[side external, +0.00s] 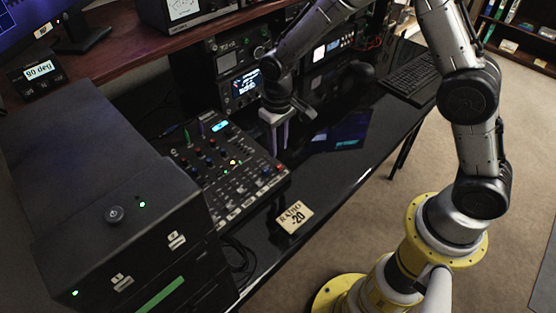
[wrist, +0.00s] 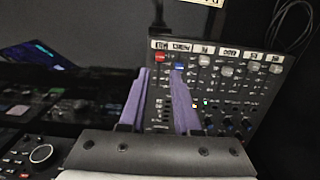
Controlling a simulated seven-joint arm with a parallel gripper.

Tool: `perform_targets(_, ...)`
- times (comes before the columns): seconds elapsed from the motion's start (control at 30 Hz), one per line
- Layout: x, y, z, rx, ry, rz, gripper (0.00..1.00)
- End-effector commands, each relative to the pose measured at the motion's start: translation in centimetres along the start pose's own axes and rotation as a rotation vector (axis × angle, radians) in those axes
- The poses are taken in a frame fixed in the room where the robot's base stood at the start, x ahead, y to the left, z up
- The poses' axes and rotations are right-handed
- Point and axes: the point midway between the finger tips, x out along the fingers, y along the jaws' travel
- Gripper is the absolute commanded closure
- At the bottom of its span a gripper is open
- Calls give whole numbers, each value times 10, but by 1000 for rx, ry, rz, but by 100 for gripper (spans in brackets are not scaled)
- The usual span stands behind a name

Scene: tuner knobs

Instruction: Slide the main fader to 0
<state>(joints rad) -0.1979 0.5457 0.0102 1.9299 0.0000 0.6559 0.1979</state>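The mixer (side external: 230,172) lies on the dark desk, with a row of fader caps along its near edge. In the wrist view the mixer (wrist: 238,95) fills the right side, with a red cap (wrist: 160,57) at the row's left end, a blue cap (wrist: 180,66) beside it and several pale caps farther right. The labels are too blurred to tell which is the main fader. My gripper (side external: 279,148) is over the mixer's right edge. In the wrist view its fingers (wrist: 160,76) are apart, with the red cap beyond the gap. I see no contact with a cap.
A black box (side external: 95,185) is at the left and radio gear (side external: 238,80) stands behind. A keyboard (side external: 410,80) lies at the far right; the desk right of the mixer is mostly clear.

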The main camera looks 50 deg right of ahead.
Motion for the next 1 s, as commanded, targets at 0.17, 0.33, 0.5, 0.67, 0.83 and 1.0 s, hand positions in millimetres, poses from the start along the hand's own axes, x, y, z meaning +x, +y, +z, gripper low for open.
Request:
perform_targets(0.17, 34, 0, 1, 0, -5, 1, 69)
perform_targets(0.33, 55, 0, 1, 0, -3, 1, 69)
perform_targets(0.5, 64, 0, 1, 0, -1, 0, 69)
perform_targets(0.67, 65, 0, 0, 0, 0, 0, 69)
perform_targets(0.83, 64, 0, 0, 0, 0, 0, 78)
perform_targets(1.0, 64, 0, 0, 0, 0, 0, 100)
